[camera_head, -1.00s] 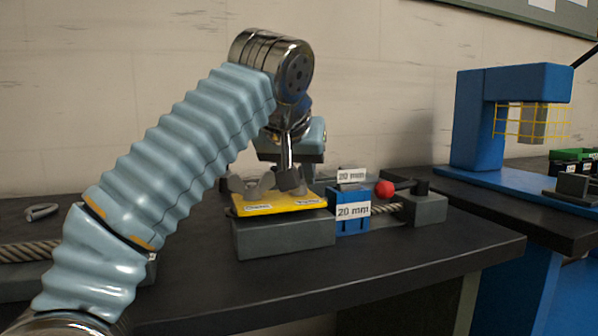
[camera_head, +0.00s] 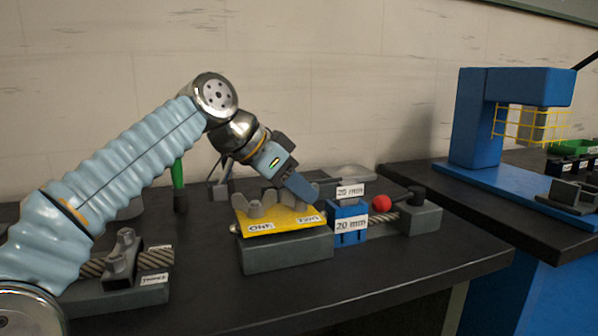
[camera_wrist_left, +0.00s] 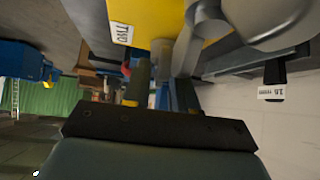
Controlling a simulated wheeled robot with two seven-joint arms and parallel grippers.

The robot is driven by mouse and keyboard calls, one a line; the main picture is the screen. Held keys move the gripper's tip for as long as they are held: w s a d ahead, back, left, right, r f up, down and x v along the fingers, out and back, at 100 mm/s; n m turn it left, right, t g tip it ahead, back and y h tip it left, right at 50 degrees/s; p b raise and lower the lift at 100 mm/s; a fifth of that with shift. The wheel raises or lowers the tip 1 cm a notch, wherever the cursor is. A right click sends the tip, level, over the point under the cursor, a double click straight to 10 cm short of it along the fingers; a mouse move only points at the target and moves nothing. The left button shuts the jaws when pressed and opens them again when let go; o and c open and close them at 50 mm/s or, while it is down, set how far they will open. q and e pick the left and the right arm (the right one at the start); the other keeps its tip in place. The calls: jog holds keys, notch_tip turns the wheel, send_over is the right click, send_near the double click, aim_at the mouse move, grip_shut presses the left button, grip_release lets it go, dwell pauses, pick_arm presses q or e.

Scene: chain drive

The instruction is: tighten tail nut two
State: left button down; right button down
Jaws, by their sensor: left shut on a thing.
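The yellow plate (camera_head: 272,225), labelled ONE and TWO, lies on a grey block. Wing nut one (camera_head: 258,208) stands uncovered at its left end. Tail nut two (camera_head: 312,190), a grey wing nut, is at the TWO end, largely hidden behind my left gripper (camera_head: 303,189). That gripper comes in slanted from the upper left and is shut on nut two. In the left wrist view the TWO label (camera_wrist_left: 122,33) shows on the plate, with the fingers (camera_wrist_left: 165,92) beside a grey wing; the contact is hard to see. My right gripper is not in view.
A blue block marked 20 mm (camera_head: 348,225) and a red ball (camera_head: 381,203) sit right of the plate. A threaded-rod fixture (camera_head: 125,265) is at left, under my arm. A green-handled tool (camera_head: 179,185) stands behind. A blue press (camera_head: 480,120) is at far right.

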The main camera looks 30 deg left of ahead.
pick_arm(q)
jog(key=shift+m+g+h+p, duration=0.4)
jog(key=shift+m+h+p, duration=0.2)
jog(key=shift+m+p, duration=0.25)
jog(key=c, duration=1.2)
grip_release()
jog(key=shift+a, duration=0.1)
jog(key=p+v, duration=0.1)
jog(key=v, duration=1.2)
jog(key=shift+s+a+r, duration=0.15)
jog(key=shift+s+r, duration=0.1)
jog(key=shift+r, duration=0.05)
